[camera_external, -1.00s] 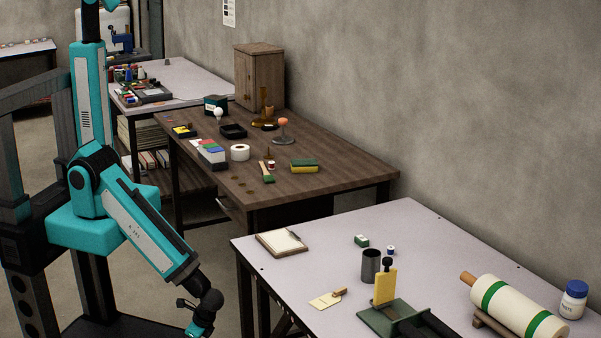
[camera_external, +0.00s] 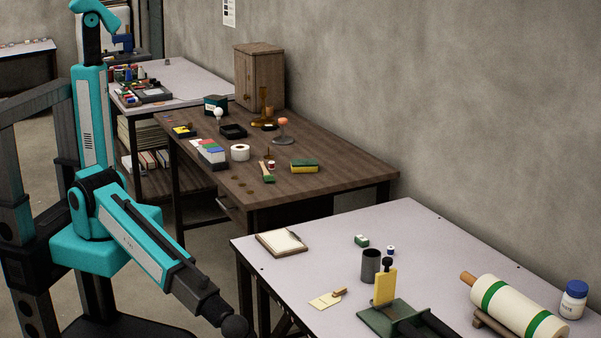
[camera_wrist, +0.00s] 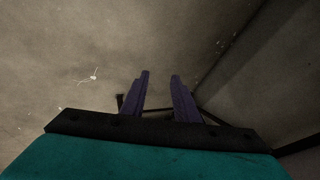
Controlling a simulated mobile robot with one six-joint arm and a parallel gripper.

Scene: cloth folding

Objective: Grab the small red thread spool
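A very small red item with pale ends (camera_external: 271,165), which looks like the red thread spool, sits on the dark wooden table (camera_external: 340,172), beside a green-and-tan brush (camera_external: 266,173). It is too small to make out clearly. In the wrist view, my gripper (camera_wrist: 160,77) shows two purple fingers apart with nothing between them. Past them is only bare, blurred grey surface, and no spool shows there. In the external view my arm reaches down toward the bottom edge, left of the pale front table, far from the spool. The fingers are not visible there.
The pale front table (camera_external: 330,255) holds a clipboard (camera_external: 281,243), a dark metal cup (camera_external: 371,266), a small blue-and-white spool (camera_external: 390,250), a green press (camera_external: 380,318) and a large roll (camera_external: 510,305). A sponge (camera_external: 304,166) and white tape roll (camera_external: 240,152) lie near the red item.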

